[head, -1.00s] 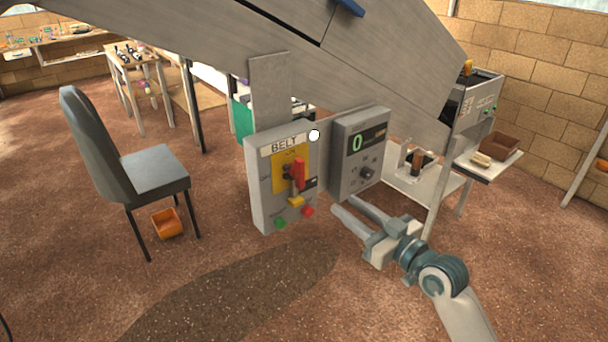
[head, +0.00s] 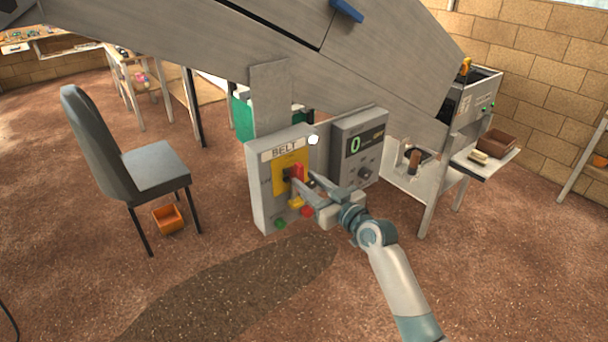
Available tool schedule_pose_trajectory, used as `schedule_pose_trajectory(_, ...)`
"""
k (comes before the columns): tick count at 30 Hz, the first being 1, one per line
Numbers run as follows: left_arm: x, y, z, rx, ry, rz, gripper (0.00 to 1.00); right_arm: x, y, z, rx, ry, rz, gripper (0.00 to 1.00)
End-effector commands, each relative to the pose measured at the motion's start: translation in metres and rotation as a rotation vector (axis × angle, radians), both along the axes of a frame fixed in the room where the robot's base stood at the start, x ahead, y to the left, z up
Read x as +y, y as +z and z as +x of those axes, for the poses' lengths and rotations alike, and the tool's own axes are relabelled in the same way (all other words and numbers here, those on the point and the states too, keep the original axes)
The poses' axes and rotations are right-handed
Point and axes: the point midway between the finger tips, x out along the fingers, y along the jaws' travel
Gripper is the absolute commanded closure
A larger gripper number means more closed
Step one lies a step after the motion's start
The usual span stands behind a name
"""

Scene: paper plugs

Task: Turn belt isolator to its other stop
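The belt isolator is a red handle (head: 299,170) on a yellow plate (head: 283,164), on the front of a grey box labelled BELT (head: 262,200). The handle looks roughly upright, its lower part hidden behind my fingers. A yellow piece (head: 295,202) shows below it. My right gripper (head: 303,179) reaches in from the lower right, its fingertips at the handle and its two fingers apart. I cannot tell whether they touch the handle. My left gripper is out of view.
A grey box with a green 0 display (head: 359,148) and a knob stands just right of the isolator box. Green (head: 280,223) and red (head: 307,211) buttons sit below the handle. A large grey sloping panel (head: 230,50) hangs above. A chair (head: 150,168) stands left on open floor.

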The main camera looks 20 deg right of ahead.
Motion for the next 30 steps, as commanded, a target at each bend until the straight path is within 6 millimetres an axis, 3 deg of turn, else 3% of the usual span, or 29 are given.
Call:
schedule_pose_trajectory(6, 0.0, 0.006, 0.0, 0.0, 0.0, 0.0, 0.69, 0.006, 0.001, 0.017, 0.0, -0.001, 0.001, 0.67)
schedule_pose_trajectory(17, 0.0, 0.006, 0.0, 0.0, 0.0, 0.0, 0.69, 0.007, 0.0, 0.02, 0.0, -0.001, 0.0, 0.67)
schedule_pose_trajectory(21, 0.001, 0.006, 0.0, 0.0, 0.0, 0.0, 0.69, 0.007, 0.0, 0.02, 0.0, -0.001, 0.0, 0.98)
schedule_pose_trajectory(30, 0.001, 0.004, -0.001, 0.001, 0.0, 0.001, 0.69, 0.007, -0.001, 0.02, -0.004, 0.0, -0.01, 1.0)
